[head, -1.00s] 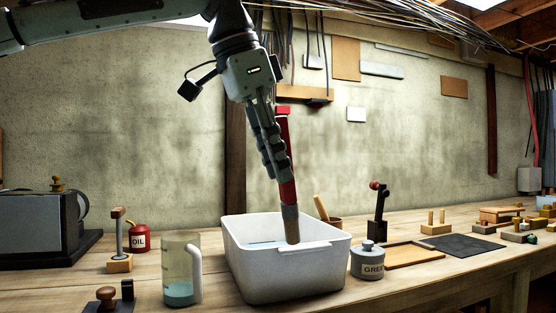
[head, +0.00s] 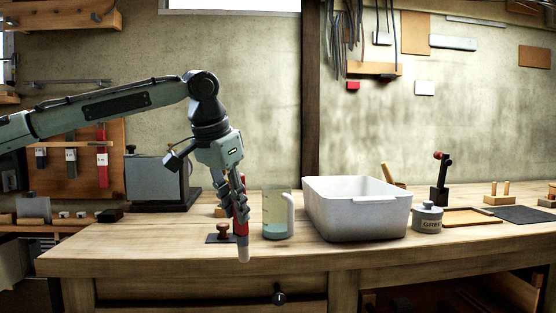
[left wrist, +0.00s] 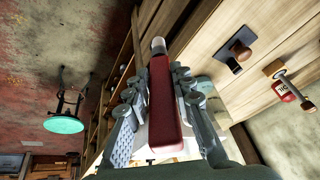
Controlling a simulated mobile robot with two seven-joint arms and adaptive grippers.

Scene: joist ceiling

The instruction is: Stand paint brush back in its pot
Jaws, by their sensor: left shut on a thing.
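My left gripper (head: 239,203) is shut on the paint brush (head: 241,226), which hangs nearly upright with its red part between the fingers and its pale grey end pointing down. In the head view that end appears in front of the bench's near edge; I cannot tell its height. In the left wrist view the brush's red length (left wrist: 164,105) lies between the fingers, its pale end (left wrist: 158,45) beyond them. I cannot tell which vessel is the brush's pot. A clear jug (head: 277,215) with bluish liquid stands just right of the brush. My right gripper is not in view.
A white tub (head: 355,216) stands right of the jug, with a grey lidded pot (head: 428,217) beside it. A dark block with a wooden knob (head: 222,230) sits close behind the brush. The bench top (head: 120,240) is clear at front left.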

